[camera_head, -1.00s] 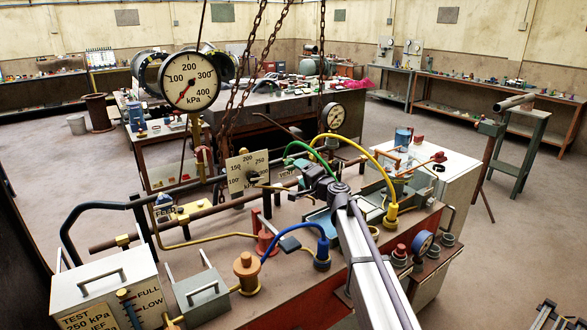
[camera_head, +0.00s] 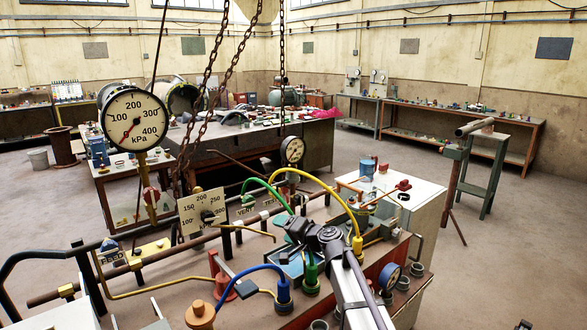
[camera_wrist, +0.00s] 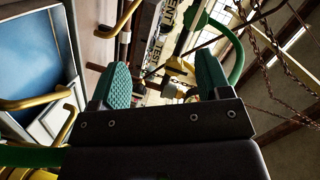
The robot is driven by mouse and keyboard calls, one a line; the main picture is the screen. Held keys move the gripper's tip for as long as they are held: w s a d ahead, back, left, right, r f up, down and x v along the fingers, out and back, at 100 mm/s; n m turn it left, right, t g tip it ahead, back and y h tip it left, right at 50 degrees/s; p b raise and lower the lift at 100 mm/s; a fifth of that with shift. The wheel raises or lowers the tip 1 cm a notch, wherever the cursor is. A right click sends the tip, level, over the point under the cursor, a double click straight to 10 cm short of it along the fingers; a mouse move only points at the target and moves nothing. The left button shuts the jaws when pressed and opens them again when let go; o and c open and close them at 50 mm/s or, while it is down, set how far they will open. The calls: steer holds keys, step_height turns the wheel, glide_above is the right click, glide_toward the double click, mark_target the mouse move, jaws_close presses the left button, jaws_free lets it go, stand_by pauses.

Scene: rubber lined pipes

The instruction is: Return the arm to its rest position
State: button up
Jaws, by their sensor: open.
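My gripper (camera_wrist: 163,80) is open in the wrist view. Its two green ribbed finger pads stand apart, with nothing held between them. In the head view my arm reaches up from the lower right over the bench (camera_head: 160,288), and its dark wrist is near the hose fittings. The green hose (camera_head: 268,188) and the yellow hose (camera_head: 318,180) arch just behind the wrist. The blue hose (camera_head: 240,272) lies to its left. In the wrist view a green hose (camera_wrist: 236,58) curves right of the fingers.
A large round gauge (camera_head: 134,119) stands at the left, with chains (camera_head: 207,90) hanging beside it. A square dial plate (camera_head: 202,212) stands behind the bench pipes. A white cabinet (camera_head: 420,205) and a pipe stand (camera_head: 455,175) are at the right. Open floor lies beyond.

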steer(key=s+d+f+n+g+h, duration=0.1)
steer(key=s+d+f+g+h, duration=0.2)
steer(key=s+d, duration=0.3)
steer(key=s+d+f+n+g+h, duration=0.1)
steer(key=s+d+f+g+h, duration=0.3)
steer(key=s, duration=1.2)
steer(key=s+d+f+n+g+h, duration=0.1)
steer(key=s+d+f+g+h, duration=0.2)
steer(key=s+d+f, duration=0.4)
steer(key=s+d+h, duration=0.1)
steer(key=s+d, duration=0.1)
steer(key=s, duration=0.2)
steer(key=shift+s+d+g+h, duration=0.15)
steer(key=shift+s+g+h, duration=0.15)
steer(key=shift+h, duration=0.1)
